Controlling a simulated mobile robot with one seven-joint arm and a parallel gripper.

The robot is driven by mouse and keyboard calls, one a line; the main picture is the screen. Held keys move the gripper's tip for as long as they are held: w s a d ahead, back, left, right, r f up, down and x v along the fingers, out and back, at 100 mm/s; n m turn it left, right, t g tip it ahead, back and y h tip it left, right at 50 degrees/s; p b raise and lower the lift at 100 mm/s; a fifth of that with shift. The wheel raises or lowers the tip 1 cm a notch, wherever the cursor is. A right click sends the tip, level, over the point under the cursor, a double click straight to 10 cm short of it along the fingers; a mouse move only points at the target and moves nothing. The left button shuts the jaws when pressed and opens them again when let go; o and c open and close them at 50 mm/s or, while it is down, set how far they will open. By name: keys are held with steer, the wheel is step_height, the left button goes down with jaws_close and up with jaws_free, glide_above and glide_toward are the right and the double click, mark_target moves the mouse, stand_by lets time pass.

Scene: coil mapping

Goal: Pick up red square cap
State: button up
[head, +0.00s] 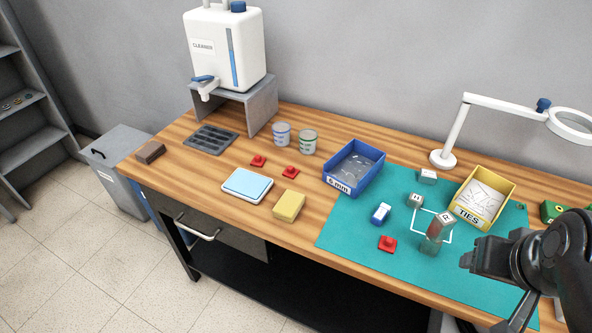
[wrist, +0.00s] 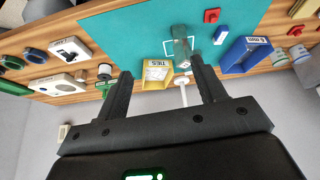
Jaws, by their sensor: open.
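A red square cap (head: 387,243) with a raised knob lies on the teal mat, below the blue and white block. It also shows in the wrist view (wrist: 211,16). Two similar red caps, one (head: 258,160) and another (head: 290,172), lie on the bare wood near the white and light blue pad. My gripper (head: 468,262) is at the right of the head view, above the mat's right part and right of the cap on the mat. In the wrist view my gripper (wrist: 161,67) has its fingers wide apart with nothing between them.
A translucent piece with a red part inside (head: 436,236) stands between my gripper and the mat's cap. A yellow TIES bin (head: 467,217), a blue bin (head: 342,187) and a white magnifier lamp (head: 443,158) stand behind. The mat (head: 345,238) is clear left of the cap.

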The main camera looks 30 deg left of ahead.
steer(key=w+a+r+n, duration=0.3)
steer(key=w+a+n, duration=0.4)
steer(key=w+n, duration=0.3)
steer(key=n+g, duration=0.1)
steer(key=n, duration=2.4)
glide_above(290, 168)
steer(key=s, duration=0.2)
steer(key=f, duration=2.1)
steer(key=shift+w+a, duration=0.15)
steer(key=shift+a, duration=0.15)
steer(key=x, duration=0.5)
steer(key=shift+s+d+f, duration=0.2)
steer(key=shift+s+d, duration=0.05)
steer(key=shift+d, duration=0.05)
steer(key=c, duration=1)
